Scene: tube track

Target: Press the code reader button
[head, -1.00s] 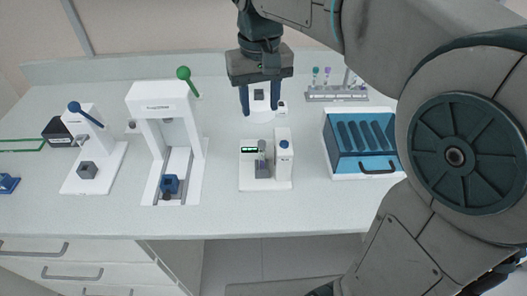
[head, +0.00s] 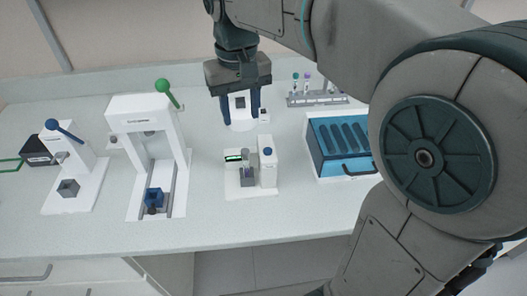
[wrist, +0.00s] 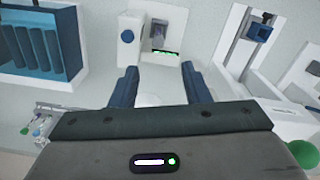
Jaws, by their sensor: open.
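A white device (head: 268,172) stands in the middle of the counter, with a blue round button (head: 267,151) on its raised right block. It has a lit green display (head: 234,158) and a grey holder (head: 247,177) with a tube-like piece in it. No label tells me that it is the code reader. In the wrist view the blue button (wrist: 127,36) is at the upper left. My gripper (head: 241,118) points down, open and empty, behind this device and apart from the button. A white round-based unit (head: 241,126) shows between the fingers, partly hidden.
A blue-topped box (head: 340,147) stands to the right, with a tube rack (head: 318,99) behind it. On the left are a tall white press with a green-knobbed lever (head: 163,87) and a smaller one with a blue lever (head: 52,124). Counter in front is clear.

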